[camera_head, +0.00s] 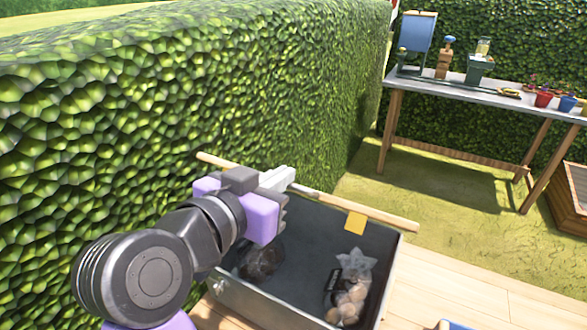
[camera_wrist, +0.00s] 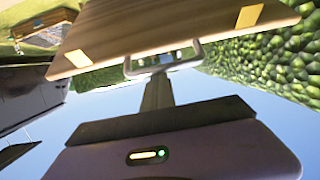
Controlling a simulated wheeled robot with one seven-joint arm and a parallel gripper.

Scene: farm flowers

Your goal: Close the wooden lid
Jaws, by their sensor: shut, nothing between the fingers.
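The wooden lid (camera_head: 385,214) stands open and shows nearly edge-on as a thin strip along the far side of a grey box (camera_head: 250,306). A yellow tab (camera_head: 355,222) hangs from it. In the wrist view the lid (camera_wrist: 165,32) is a tilted wooden board across the top, with two yellow tabs and a metal loop handle (camera_wrist: 190,62). My gripper (camera_head: 284,177) is at the lid's middle, above the open box. In the wrist view my gripper (camera_wrist: 158,88) is shut and empty, its tip close by the handle. I cannot tell whether they touch.
A tall hedge (camera_head: 150,90) runs close along the left. A table (camera_head: 460,90) with pots stands back right. Grass between is clear.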

